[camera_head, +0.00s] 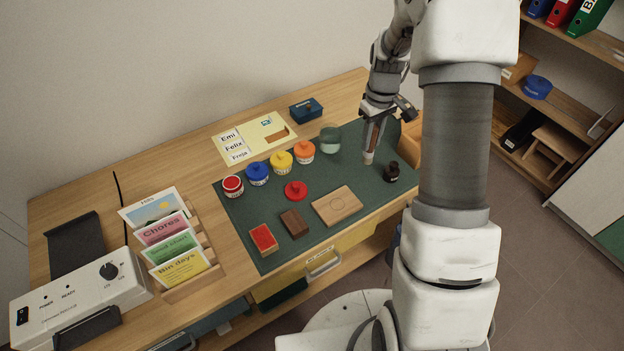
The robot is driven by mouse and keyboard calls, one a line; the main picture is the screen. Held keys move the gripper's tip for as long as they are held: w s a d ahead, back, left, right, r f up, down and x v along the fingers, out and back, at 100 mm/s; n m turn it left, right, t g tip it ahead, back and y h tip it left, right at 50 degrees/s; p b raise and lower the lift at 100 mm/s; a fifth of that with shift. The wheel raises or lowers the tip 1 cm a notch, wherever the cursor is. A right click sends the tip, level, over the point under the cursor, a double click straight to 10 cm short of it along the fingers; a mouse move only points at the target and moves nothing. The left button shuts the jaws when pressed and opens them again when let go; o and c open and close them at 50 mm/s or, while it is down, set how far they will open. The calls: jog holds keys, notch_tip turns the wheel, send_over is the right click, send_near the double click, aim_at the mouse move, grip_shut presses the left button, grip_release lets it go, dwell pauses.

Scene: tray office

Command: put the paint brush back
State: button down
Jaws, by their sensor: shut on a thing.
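My gripper (374,122) is at the far right of the green mat (347,168), pointing down. It is shut on the paint brush (369,154), a small brownish thing with a pale lower end, which hangs below the fingers. Its upper part is hidden by the gripper. I cannot tell whether its lower end touches the mat. A clear glass jar (330,139) stands just left of the gripper. A small dark bottle (391,172) stands on the mat to the right and nearer.
Several paint pots, including a blue one (257,173), stand left of the jar. A red lid (296,190), a wooden board (337,206) and small blocks lie nearer. A wooden box (410,146) is partly hidden behind my arm. A card rack (188,272) stands at left.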

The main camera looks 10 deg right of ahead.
jog(key=shift+w+a+f+p, duration=0.15)
jog(key=shift+w+a+f, duration=0.7)
jog(key=shift+a+f, duration=0.95)
jog(key=shift+w+a+f+p, duration=0.1)
jog(key=shift+w+a+f, duration=0.8)
jog(key=shift+a+f, duration=0.9)
jog(key=shift+w+a+f+p, duration=0.15)
jog(key=shift+w+a+f, duration=0.7)
jog(key=shift+a+f, duration=0.95)
jog(key=shift+f, duration=0.1)
jog(key=shift+f, duration=0.2)
jog(key=c, duration=0.7)
grip_release()
jog(key=shift+o, duration=0.2)
jog(key=shift+r, duration=0.1)
